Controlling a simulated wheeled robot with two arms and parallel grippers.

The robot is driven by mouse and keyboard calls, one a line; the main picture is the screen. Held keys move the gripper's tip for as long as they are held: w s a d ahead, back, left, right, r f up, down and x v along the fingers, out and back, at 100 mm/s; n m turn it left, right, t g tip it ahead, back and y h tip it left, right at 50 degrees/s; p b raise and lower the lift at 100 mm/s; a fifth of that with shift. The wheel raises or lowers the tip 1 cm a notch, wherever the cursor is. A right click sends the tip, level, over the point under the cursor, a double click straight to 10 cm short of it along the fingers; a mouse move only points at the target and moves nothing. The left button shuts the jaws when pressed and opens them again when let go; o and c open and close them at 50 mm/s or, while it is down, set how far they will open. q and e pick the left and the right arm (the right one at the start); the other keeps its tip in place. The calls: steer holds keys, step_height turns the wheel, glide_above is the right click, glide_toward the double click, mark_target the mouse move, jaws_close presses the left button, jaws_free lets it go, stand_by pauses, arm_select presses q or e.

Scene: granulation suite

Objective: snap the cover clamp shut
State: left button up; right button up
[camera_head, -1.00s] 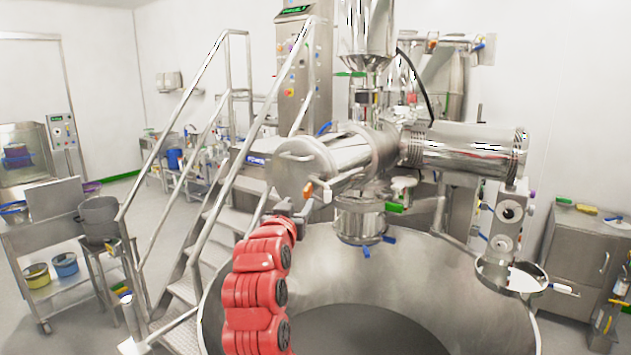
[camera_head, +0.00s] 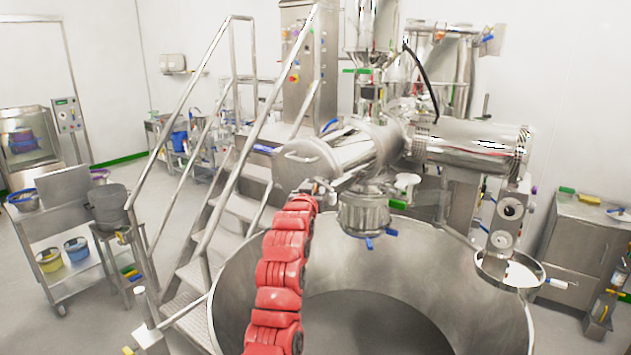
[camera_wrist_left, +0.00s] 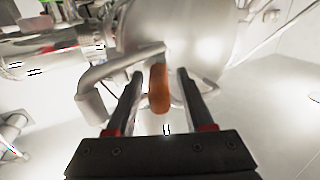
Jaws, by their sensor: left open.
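The metal cover (camera_head: 303,172) closes the near end of the horizontal steel cylinder (camera_head: 352,150) above the big round bowl. The cover clamp's orange grip (camera_wrist_left: 159,90) shows in the left wrist view, standing between my two black fingers, with a gap visible to the right finger. My left gripper (camera_wrist_left: 159,76) is open around it, not closed on it. In the head view my left gripper (camera_head: 322,187) is at the lower right edge of the cover, and the orange grip is mostly hidden there. My right gripper is not in view.
A bent metal bar (camera_wrist_left: 112,70) runs close to my left finger in the wrist view. The big steel bowl (camera_head: 245,285) opens below my red arm. Stairs with handrails (camera_head: 190,160) stand to the left. A second cylinder (camera_head: 470,146) juts out to the right.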

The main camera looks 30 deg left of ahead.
arm_select(q)
steer(key=shift+w+a, duration=0.1)
steer(key=shift+w, duration=0.1)
steer(key=shift+c, duration=0.3)
jaws_close()
stand_by(1.1)
